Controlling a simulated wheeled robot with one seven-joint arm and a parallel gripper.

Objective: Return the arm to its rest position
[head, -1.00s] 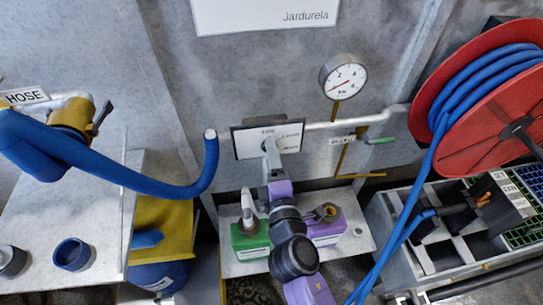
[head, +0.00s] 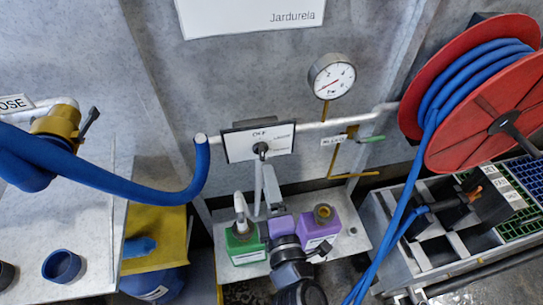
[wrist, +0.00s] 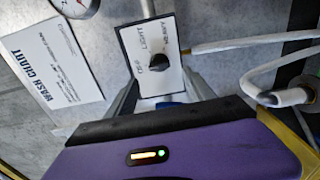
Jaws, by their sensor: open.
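My gripper (head: 265,180) is below the white dial panel (head: 285,140) in the head view. In the wrist view its two grey fingers stand apart with nothing visible between them, just beyond the purple body of the gripper (wrist: 163,85). The black knob (wrist: 154,58) on the panel is clear of the fingers there. My arm runs down to the bottom edge of the head view, in front of the shelf.
A green bottle (head: 245,244) and a purple bottle (head: 317,228) flank my arm on a shelf. A blue hose (head: 150,198) curves in at left. A red hose reel (head: 485,120) hangs at right, its hose trailing down. A pipe and gauge (head: 332,76) are on the wall.

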